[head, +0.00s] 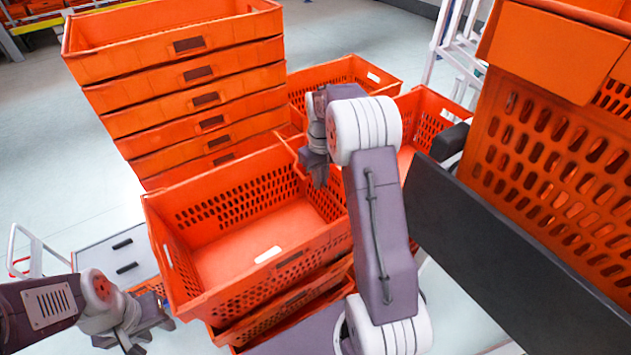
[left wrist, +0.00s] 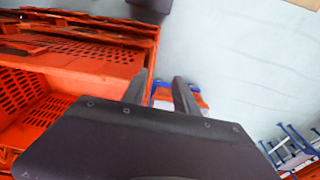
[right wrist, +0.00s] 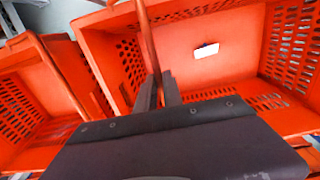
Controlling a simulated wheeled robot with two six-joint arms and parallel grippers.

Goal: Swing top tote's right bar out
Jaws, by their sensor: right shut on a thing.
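The top tote (head: 215,295) is an open orange tote with slotted walls on a short stack in the middle of the head view. My right gripper (head: 319,178) is over its far right corner, pointing down. In the right wrist view the right gripper (right wrist: 158,92) is shut on a thin orange bar (right wrist: 147,40). The bar runs up the picture from the fingers, along the side of the tote. Its far end is cut off. My left gripper (head: 145,340) is low at the tote's near left, outside it. Its fingers stand apart and empty in the left wrist view (left wrist: 160,95).
A tall stack of orange totes (head: 175,50) stands behind on the left. More orange totes (head: 345,72) are behind the right gripper. A large orange crate (head: 540,160) is close on the right, beside a dark panel (head: 500,235). Open floor lies at the left.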

